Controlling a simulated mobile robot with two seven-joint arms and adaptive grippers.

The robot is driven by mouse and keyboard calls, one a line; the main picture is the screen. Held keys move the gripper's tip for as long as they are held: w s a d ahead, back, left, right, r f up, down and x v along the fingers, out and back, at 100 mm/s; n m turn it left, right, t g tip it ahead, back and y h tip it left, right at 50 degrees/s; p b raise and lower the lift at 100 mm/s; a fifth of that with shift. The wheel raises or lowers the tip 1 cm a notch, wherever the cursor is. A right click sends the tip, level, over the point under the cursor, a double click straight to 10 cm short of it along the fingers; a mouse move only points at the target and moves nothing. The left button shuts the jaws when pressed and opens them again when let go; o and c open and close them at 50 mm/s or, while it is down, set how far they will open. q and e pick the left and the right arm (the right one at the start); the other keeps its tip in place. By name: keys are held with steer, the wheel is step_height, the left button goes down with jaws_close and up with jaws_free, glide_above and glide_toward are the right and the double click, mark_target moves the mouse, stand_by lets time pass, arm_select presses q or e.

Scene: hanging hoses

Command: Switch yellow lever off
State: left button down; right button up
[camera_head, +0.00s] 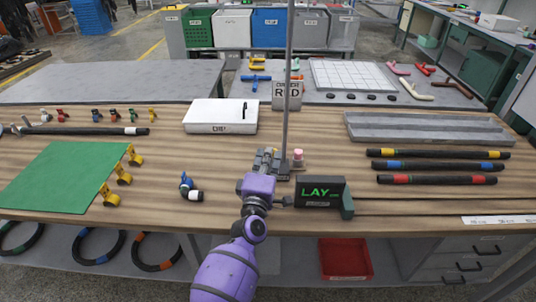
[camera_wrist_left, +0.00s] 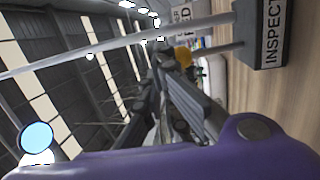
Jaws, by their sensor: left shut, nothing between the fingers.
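My left gripper (camera_head: 267,157) is shut and empty at the middle of the wooden bench, just left of the foot of a thin grey pole (camera_head: 288,85). It also shows in the left wrist view (camera_wrist_left: 165,65), where a rounded yellow thing (camera_wrist_left: 183,57) appears just beyond the fingers. I cannot tell whether that is the yellow lever. In the head view a small yellow fitting (camera_head: 152,115) stands in a row at the back left, and several yellow clamps (camera_head: 123,175) sit at the green mat's edge. No lever is clearly recognizable. My right gripper is not in view.
A dark sign box with green letters (camera_head: 320,190) stands close right of my left wrist, with a pink-topped piece (camera_head: 298,156) behind it. Banded hoses (camera_head: 438,167) lie right. The green mat (camera_head: 65,178) is far left.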

arm_select(q)
steer(key=s+a+r, duration=0.1)
steer(key=s, duration=0.8)
steer(key=shift+a+r, duration=0.3)
steer(key=shift+a, duration=0.05)
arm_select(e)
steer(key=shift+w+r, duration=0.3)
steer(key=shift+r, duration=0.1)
arm_select(q)
steer(key=shift+s, duration=0.1)
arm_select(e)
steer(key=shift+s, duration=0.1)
